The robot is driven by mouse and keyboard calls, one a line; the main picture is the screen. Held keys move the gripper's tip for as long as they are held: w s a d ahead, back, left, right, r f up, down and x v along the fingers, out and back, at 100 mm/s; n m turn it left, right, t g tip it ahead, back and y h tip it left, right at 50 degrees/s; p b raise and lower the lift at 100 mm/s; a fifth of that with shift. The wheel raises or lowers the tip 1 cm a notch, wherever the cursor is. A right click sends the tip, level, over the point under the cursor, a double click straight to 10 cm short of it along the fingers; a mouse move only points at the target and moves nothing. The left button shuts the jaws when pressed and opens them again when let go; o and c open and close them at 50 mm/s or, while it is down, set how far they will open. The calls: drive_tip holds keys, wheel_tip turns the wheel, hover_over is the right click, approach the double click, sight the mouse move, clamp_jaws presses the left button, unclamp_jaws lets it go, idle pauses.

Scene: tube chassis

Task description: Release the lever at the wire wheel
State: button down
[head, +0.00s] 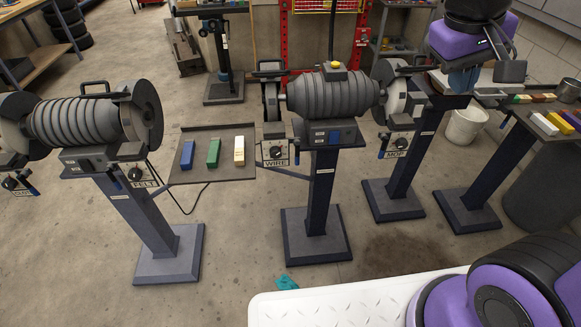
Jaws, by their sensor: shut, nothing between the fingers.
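The wire wheel (270,97) is on the left end of the middle grinder (335,92) in the head view. Below it, on a bracket marked WIRE, is a small dark knob with a lever (273,152). It is too small to tell its exact position. My arm shows as purple and black parts at the top right and bottom right.
Another grinder (80,122) with a FELT bracket stands at left. A tray (213,172) with coloured bars lies between the two grinders. The MOP bracket (395,147) is at the middle grinder's right. A white bucket (464,126) stands behind. The front floor is mostly clear.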

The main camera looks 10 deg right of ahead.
drive_tip(key=w+a+f+n+t+h, duration=0.45)
drive_tip(key=w+a+f+h, duration=0.55)
drive_tip(key=w+a+f, duration=0.6)
drive_tip(key=w+a+f+n+t+y, duration=0.15)
drive_tip(key=a+f+n+t, duration=0.4)
drive_tip(key=f, duration=0.85)
drive_tip(key=n+t+y, duration=0.3)
drive_tip(key=t+y, duration=0.2)
approach(297, 154)
drive_tip(key=s+a+f, duration=0.3)
drive_tip(key=a+f, duration=0.1)
drive_tip(key=a, duration=0.2)
drive_tip(key=shift+s+d, duration=0.1)
drive_tip(key=shift+s, duration=0.1)
drive_tip(key=s+d+x, duration=0.1)
drive_tip(key=d+x, duration=0.1)
drive_tip(key=x, duration=1.1)
drive_tip(key=shift+r, duration=0.25)
